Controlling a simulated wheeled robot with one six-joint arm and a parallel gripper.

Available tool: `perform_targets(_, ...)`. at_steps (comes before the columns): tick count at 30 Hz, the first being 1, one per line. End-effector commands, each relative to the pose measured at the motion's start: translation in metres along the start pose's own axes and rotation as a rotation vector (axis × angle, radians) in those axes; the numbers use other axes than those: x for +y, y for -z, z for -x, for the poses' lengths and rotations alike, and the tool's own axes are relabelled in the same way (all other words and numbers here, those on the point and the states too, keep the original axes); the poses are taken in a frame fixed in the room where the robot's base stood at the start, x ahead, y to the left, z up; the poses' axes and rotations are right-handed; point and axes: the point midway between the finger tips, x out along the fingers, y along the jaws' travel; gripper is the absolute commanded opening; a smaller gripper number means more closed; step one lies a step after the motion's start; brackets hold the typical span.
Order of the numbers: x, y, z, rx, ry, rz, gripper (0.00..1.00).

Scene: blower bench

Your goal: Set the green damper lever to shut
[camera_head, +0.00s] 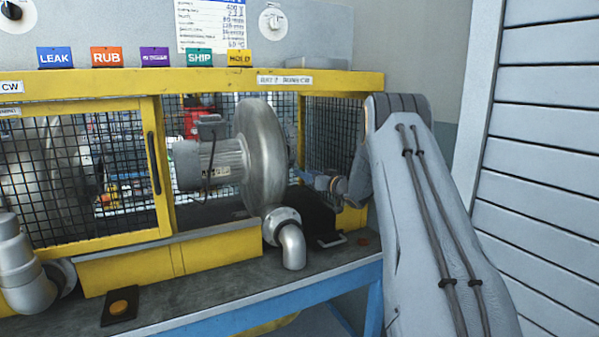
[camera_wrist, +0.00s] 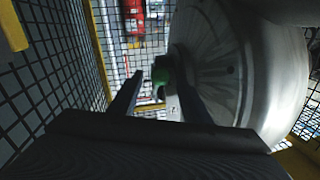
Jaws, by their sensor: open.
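The green damper lever (camera_wrist: 160,92) shows in the wrist view only as a small green patch with a dark part above it, beside the blower housing. My gripper (camera_wrist: 158,80) is open. Its two dark fingers stand on either side of the green patch in that picture; whether they touch it I cannot tell. The lever's angle and any open or shut marks cannot be made out. In the head view the lever is hidden, and my arm reaches into the cage at the right of the blower (camera_head: 263,155).
A yellow-framed mesh cage (camera_head: 305,81) surrounds the blower, with mesh close on the left in the wrist view. A grey outlet elbow (camera_head: 292,245) stands below the blower. An orange button (camera_head: 119,307) lies on the bench front. Coloured tags line the cage top.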

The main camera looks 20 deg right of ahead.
Motion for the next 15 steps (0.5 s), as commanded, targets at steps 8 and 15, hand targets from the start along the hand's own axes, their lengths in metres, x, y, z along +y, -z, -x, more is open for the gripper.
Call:
perform_targets(8,0.000,0.000,-0.035,0.000,0.001,0.000,0.43)
perform_targets(15,0.000,0.000,-0.043,0.000,0.000,0.000,0.43)
